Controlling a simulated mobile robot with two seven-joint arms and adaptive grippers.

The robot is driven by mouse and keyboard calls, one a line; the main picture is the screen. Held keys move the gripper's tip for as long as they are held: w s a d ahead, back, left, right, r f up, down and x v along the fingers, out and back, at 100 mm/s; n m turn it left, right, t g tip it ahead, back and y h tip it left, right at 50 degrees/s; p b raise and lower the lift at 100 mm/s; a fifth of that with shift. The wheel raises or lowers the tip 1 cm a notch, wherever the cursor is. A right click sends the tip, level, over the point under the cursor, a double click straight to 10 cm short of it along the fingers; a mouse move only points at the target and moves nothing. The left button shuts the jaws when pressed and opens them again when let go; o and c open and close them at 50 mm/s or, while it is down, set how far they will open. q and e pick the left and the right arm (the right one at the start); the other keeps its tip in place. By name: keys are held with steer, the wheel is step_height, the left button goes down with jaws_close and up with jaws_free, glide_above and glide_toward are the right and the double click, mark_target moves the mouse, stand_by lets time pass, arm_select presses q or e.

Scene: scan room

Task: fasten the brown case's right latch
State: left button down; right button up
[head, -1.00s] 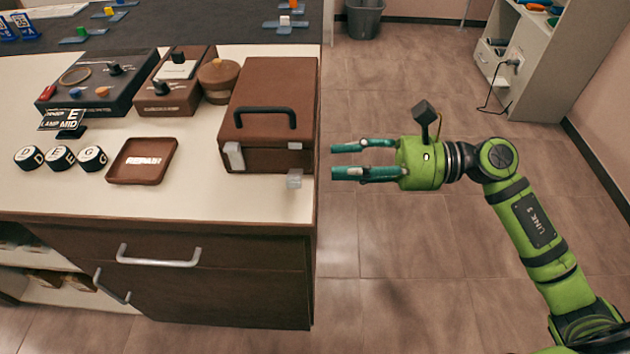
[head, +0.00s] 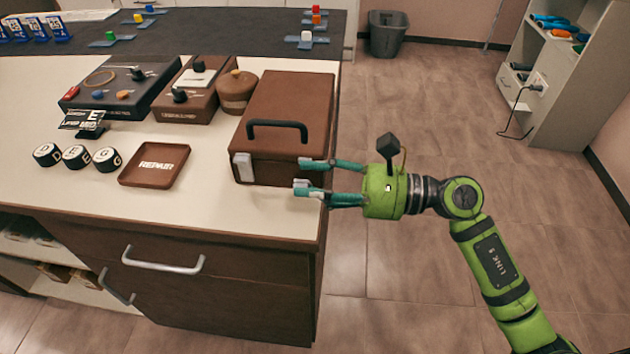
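My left gripper is not in view.
A brown REPAIR tray (head: 155,164), black lettered knobs (head: 76,157) and control boxes (head: 187,93) stand left of the case. The counter's right edge is just under my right gripper. Open floor (head: 420,110) lies to the right, with a grey bin (head: 387,34) behind.

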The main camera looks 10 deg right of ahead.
steer(key=shift+s+r, duration=0.15)
jaws_close()
steer(key=shift+w+d+r+m, duration=0.15)
steer(key=shift+w+r+m, duration=0.2)
steer(key=shift+m, duration=0.45)
steer(key=shift+w+d+r+m, duration=0.1)
steer(key=shift+w+r+m, duration=0.25)
steer(key=shift+m, duration=0.45)
steer(key=shift+r+m+p, duration=0.1)
steer(key=shift+m+p, duration=0.2)
steer(key=shift+w+d+r, duration=0.1)
jaws_free()
steer(key=shift+d+r, duration=0.1)
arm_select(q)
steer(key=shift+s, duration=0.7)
arm_select(e)
steer(key=f+v, duration=0.1)
steer(key=v, duration=0.7)
